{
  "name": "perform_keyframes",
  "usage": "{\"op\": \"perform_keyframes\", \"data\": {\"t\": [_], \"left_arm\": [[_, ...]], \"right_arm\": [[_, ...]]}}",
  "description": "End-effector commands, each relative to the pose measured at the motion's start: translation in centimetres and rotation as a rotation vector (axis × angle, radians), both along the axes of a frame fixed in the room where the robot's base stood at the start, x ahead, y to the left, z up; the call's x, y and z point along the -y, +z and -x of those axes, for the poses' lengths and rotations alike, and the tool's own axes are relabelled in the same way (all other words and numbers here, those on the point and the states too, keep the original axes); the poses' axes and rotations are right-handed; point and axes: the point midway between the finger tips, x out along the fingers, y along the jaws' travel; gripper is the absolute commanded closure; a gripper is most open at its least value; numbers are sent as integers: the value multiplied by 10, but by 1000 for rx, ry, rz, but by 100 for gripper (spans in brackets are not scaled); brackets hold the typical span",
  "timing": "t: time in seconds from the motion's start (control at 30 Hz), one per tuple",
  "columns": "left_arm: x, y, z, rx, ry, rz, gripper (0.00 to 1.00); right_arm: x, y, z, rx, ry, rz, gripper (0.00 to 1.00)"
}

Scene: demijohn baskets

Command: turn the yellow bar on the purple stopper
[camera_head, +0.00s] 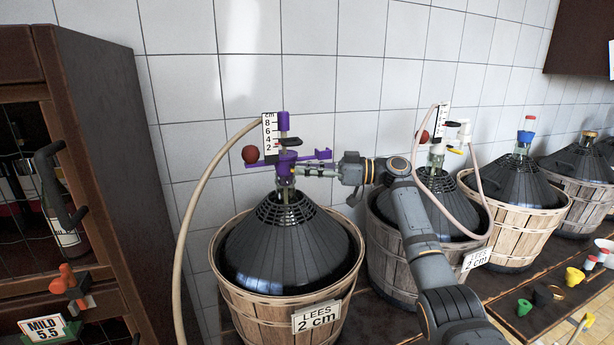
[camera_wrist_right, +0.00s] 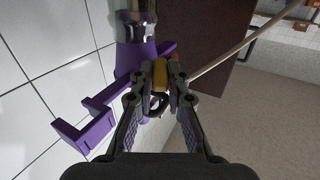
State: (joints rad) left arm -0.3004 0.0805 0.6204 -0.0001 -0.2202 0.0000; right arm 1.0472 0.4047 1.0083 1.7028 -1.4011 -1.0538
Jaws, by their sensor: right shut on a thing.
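The purple stopper (camera_head: 285,165) sits in the neck of the nearest dark demijohn (camera_head: 288,240), with purple arms out to both sides. In the right wrist view the purple stopper (camera_wrist_right: 100,122) shows at the left, with a stepped arm. My right gripper (camera_head: 302,171) reaches in from the right at the stopper's height. In the right wrist view its fingers (camera_wrist_right: 161,80) are shut on the yellow bar (camera_wrist_right: 160,74). The bar is mostly hidden by the gripper in the head view. My left gripper is not in view.
A white scale (camera_head: 269,136) stands above the stopper, with a red ball (camera_head: 250,154) and a beige hose (camera_head: 195,210) at its left. A second demijohn with a white fitting (camera_head: 437,150) stands at the right. A dark wooden cabinet (camera_head: 105,150) fills the left side.

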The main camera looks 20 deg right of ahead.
Motion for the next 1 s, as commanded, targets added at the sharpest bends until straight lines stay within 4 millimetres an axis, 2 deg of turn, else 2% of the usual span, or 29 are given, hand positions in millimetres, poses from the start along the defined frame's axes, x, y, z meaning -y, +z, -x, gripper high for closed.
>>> {"op": "perform_keyframes", "data": {"t": [0.5, 0.53, 0.7, 1.0], "left_arm": [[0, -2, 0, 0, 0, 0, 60], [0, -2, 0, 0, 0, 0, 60], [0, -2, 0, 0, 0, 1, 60], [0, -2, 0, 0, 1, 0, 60]], "right_arm": [[0, 0, -1, 0, 20, 0, 100], [0, 0, -1, 0, 20, 0, 83], [0, 0, -1, 0, 19, 0, 62], [0, 0, -1, 0, 19, 0, 62]]}}
